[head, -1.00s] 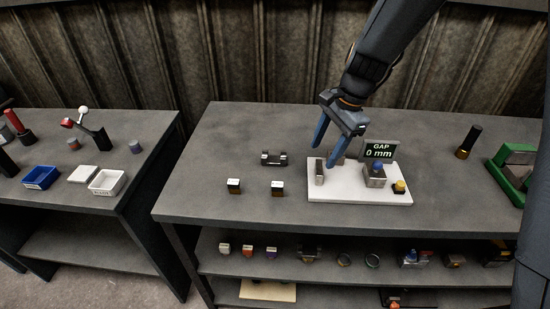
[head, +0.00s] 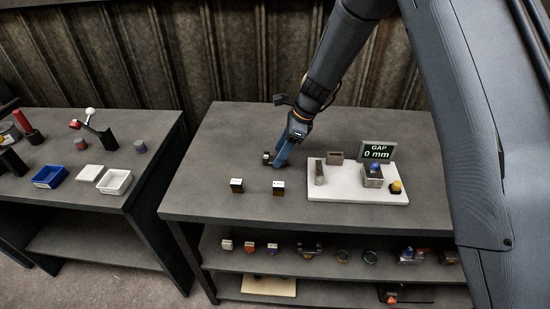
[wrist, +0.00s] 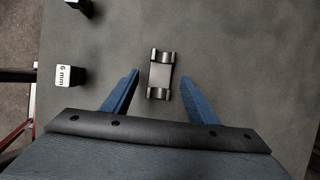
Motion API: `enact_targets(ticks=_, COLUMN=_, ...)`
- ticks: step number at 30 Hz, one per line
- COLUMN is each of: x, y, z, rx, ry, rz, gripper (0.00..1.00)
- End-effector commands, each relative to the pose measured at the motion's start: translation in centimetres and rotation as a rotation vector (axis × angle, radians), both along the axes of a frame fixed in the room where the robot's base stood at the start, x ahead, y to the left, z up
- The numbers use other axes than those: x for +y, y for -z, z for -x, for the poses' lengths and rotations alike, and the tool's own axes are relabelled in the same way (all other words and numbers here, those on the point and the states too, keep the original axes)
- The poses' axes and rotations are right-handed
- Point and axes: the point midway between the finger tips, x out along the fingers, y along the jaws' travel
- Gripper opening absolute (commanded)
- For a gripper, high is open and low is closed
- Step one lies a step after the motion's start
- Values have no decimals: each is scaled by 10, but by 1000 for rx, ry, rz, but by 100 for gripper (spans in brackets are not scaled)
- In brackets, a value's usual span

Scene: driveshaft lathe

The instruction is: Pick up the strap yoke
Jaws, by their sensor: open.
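The strap yoke, a dark bracket with raised ends, lies on the grey workbench; its left end (head: 266,158) shows in the head view, the rest hidden behind my gripper. In the wrist view the strap yoke (wrist: 161,76) shows whole, its near end between my blue fingertips and its far end beyond them. My gripper (head: 279,159) is open, pointing down at it, with a gap on both sides. I cannot tell how high the fingertips are above the bench.
Two small labelled blocks (head: 237,185) (head: 278,187) stand in front of the yoke. One, marked 6 mm (wrist: 65,75), is left in the wrist view. A white plate (head: 335,191) with a gauge and a GAP display (head: 376,151) is to the right. The bench behind is clear.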

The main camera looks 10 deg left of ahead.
Motion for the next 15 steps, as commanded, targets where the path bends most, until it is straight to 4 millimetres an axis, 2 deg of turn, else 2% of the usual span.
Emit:
enact_targets(ticks=5, x=5, y=13, z=1, rx=0, ry=-1, rz=1, gripper=53)
enact_targets(ticks=12, x=6, y=15, z=0, rx=-1, ry=-1, rz=1, gripper=53)
enact_targets(ticks=13, x=6, y=15, z=0, rx=-1, ry=-1, rz=1, gripper=51)
enact_targets(ticks=15, x=6, y=15, z=0, rx=-1, ry=-1, rz=1, gripper=40)
